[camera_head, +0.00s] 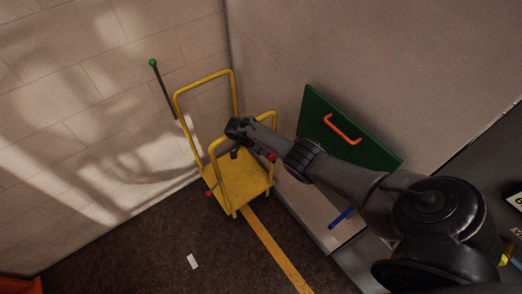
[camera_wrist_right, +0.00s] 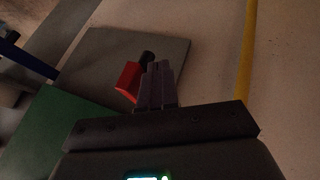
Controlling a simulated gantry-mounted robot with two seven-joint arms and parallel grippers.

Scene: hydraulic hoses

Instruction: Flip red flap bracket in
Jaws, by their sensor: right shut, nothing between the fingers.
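A red flap bracket (camera_wrist_right: 128,78) with a dark rounded end behind it shows in the right wrist view, just left of my right gripper's fingers (camera_wrist_right: 158,84). The fingers are shut together with nothing between them. I cannot tell whether they touch the bracket. In the head view my right gripper (camera_head: 238,130) reaches in from the right, over the yellow cart (camera_head: 243,190). Small red parts show near the cart's right rail (camera_head: 272,157) and at its left front corner (camera_head: 209,193); I cannot tell which is the bracket. My left gripper is out of view.
A green panel (camera_head: 375,152) with an orange handle (camera_head: 342,129) stands right of the cart, with a blue handle (camera_head: 341,217) below. A green-knobbed lever (camera_head: 162,86) is at the left wall. The dark floor in front is mostly clear, apart from a white slip (camera_head: 193,261).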

